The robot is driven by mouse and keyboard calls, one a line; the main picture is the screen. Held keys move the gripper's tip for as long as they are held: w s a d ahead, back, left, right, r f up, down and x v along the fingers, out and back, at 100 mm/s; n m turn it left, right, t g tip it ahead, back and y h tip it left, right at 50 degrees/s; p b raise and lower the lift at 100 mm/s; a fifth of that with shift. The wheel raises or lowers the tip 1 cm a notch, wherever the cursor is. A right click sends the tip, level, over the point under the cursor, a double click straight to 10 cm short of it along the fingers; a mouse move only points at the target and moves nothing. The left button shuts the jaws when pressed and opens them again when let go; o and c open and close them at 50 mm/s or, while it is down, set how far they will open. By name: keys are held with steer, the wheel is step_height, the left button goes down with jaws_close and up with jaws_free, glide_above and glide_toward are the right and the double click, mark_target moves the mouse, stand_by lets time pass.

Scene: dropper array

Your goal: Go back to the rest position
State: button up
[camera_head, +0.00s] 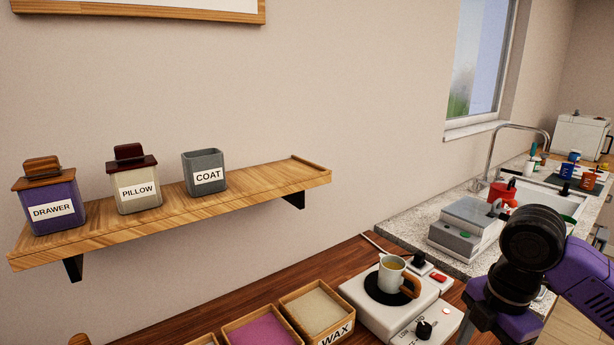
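My arm shows at the right of the head view as purple links and dark round joints, in front of the counter. It runs down past the bottom edge of the picture. My gripper's fingertips do not show, so I cannot see whether it is open or holds anything. No rest position is marked in the view.
A wooden wall shelf (250,188) bears a purple DRAWER jar (50,203), a cream PILLOW jar (136,187) and an open grey COAT cup (205,171). Below are a mug (391,274) on a white hot plate (362,296) and a WAX box (334,333). A grey device (466,228) stands behind.

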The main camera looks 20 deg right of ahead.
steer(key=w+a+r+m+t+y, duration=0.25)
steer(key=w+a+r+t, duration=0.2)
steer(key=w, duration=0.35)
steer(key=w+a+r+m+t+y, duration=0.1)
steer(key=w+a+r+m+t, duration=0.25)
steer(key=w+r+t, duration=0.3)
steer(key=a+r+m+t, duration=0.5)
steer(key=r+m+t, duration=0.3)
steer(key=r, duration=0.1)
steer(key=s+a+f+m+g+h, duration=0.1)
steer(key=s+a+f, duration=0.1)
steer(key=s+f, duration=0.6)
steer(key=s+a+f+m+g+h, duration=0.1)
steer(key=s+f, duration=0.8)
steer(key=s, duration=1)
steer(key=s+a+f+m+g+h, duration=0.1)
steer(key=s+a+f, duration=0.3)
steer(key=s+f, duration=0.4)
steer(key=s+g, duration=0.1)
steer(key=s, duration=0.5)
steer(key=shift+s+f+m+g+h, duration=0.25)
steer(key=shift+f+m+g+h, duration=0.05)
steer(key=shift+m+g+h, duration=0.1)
